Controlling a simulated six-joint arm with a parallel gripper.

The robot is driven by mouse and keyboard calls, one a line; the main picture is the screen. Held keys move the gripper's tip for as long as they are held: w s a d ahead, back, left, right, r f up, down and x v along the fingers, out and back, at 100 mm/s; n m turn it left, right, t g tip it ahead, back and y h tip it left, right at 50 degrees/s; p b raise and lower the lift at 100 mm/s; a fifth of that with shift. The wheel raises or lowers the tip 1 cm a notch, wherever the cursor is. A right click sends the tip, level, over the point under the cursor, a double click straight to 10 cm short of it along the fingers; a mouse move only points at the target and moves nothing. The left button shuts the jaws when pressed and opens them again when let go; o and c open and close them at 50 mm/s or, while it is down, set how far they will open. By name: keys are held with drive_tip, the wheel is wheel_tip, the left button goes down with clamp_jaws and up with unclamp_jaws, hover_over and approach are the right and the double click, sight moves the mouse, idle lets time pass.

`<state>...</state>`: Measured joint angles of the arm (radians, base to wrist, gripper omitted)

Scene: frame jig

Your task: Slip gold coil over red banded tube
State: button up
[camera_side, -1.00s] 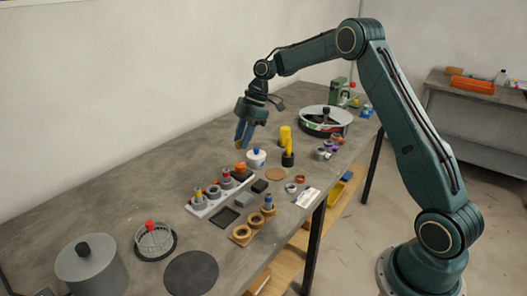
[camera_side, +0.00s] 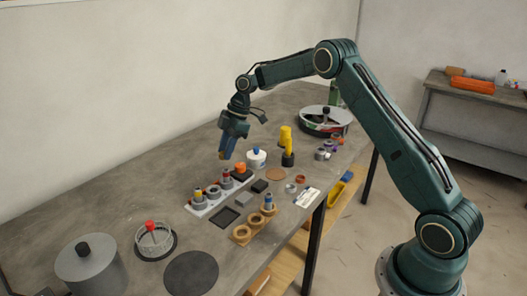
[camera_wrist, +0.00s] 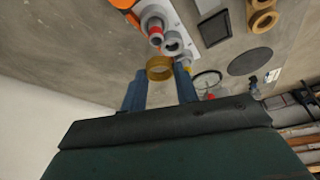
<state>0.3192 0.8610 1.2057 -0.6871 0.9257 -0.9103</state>
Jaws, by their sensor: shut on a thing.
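My gripper (camera_side: 226,152) is shut on the gold coil (camera_wrist: 160,68), which sits between its blue fingers (camera_wrist: 161,90) in the wrist view. In the side view the coil is a small gold bit at the fingertips. The gripper hangs above the table, above and apart from the white holder (camera_side: 197,211). The red banded tube (camera_wrist: 155,31) stands upright in that holder and also shows in the side view (camera_side: 226,175). In the wrist view it is just beyond the coil, apart from it. A grey ring surrounds its lower part.
Other ringed tubes, one yellow-topped (camera_side: 197,193), stand in the holder beside the red banded one. An orange part (camera_side: 240,168), a white jar (camera_side: 256,158) and a black-based yellow post (camera_side: 287,150) are nearby. A wooden ring stand (camera_side: 241,235) lies in front. The table's back left is clear.

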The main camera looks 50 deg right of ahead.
sight(226, 170)
drive_tip(key=shift+f, duration=1.9)
drive_tip(key=shift+f, duration=2.3)
drive_tip(key=o, duration=1)
drive_tip(key=shift+o, duration=1)
drive_tip(key=shift+r, duration=0.15)
drive_tip(key=shift+r, duration=0.6)
drive_tip(key=shift+r, duration=0.2)
drive_tip(key=shift+r, duration=3.3)
